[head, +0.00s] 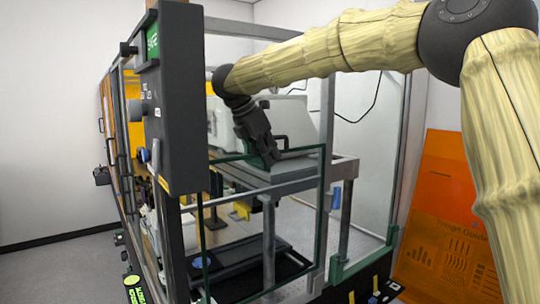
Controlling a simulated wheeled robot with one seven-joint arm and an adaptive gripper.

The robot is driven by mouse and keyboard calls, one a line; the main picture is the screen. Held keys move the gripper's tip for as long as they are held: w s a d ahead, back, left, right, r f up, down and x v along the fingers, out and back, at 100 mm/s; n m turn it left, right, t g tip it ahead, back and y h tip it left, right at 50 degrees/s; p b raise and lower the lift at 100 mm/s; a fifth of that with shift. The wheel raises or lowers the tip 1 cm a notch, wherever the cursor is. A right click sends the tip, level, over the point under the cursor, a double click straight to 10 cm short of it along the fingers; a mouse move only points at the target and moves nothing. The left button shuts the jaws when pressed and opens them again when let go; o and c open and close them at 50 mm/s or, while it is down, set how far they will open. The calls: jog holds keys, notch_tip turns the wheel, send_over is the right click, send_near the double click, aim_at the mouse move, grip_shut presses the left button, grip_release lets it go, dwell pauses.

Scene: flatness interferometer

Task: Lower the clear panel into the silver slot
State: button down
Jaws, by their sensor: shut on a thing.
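The clear panel (322,210) is a see-through sheet with dark green edges. It stands upright at the open front of the metal-framed machine. My gripper (270,160) is shut on the panel's top edge, near its middle, with the fingers pointing down. The panel's lower edge is near the machine's bottom frame; I cannot tell whether it touches. The silver slot cannot be made out clearly; a silver bottom rail (300,284) runs near the panel's lower right corner.
A dark control box (178,110) with a green screen stands close left of the panel. A silver post and bench (275,178) lie behind it. A low green-edged pane (360,258) is at right. An orange sheet (447,215) leans farther right.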

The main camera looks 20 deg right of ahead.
aim_at(250, 156)
notch_tip(250, 156, down, 11)
jog(key=b, duration=0.8)
dwell(3.7)
jog(key=c, duration=1.5)
grip_release()
jog(key=shift+r, duration=0.1)
jog(key=shift+c, duration=0.2)
jog(key=shift+a, duration=0.1)
jog(key=v, duration=1.2)
jog(key=shift+w, duration=0.1)
